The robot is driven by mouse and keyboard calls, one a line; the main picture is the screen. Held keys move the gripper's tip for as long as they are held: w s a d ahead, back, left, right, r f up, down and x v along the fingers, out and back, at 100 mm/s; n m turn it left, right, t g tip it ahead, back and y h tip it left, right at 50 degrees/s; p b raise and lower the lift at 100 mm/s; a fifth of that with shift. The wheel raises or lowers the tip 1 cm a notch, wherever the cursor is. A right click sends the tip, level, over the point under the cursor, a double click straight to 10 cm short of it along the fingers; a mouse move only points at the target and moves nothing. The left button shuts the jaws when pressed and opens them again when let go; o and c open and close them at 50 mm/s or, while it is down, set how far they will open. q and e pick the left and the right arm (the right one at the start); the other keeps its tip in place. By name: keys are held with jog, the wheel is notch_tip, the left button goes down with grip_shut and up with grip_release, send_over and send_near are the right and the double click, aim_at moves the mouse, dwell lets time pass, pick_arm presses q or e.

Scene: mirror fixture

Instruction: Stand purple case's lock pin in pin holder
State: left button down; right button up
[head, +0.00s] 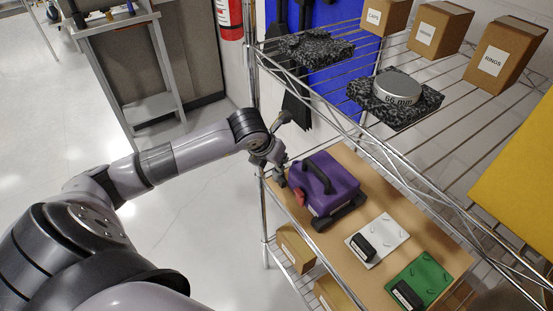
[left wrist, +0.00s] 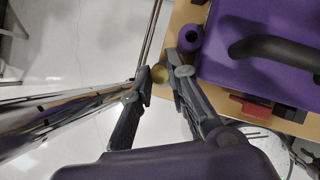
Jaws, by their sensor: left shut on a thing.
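The purple case (head: 325,182) with a black handle sits on the wooden shelf board, and part of it shows at the upper right of the left wrist view (left wrist: 226,60). My left gripper (head: 279,178) is at the case's left side, by the shelf edge. In the left wrist view its fingers (left wrist: 161,74) are shut on a small brass-coloured round piece (left wrist: 160,74), apparently the lock pin, seen end-on. A purple round piece with a dark hole (left wrist: 189,38), apparently the pin holder, stands just beyond the right fingertip, beside the case. The pin is apart from the hole. My right gripper is not in view.
A red latch (head: 299,197) is on the case's near side. A white plate (head: 378,240) and a green plate (head: 425,280) lie to the right on the board (head: 345,157). A metal post (head: 262,215) and wire shelf above limit room. Open floor lies left.

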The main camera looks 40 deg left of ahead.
pick_arm(q)
jog(key=shift+f+b, duration=0.7)
jog(key=shift+f, duration=0.05)
jog(key=c, duration=1.5)
grip_release()
jog(key=shift+o, duration=0.2)
jog(key=shift+r, duration=0.1)
jog(key=v, duration=1.2)
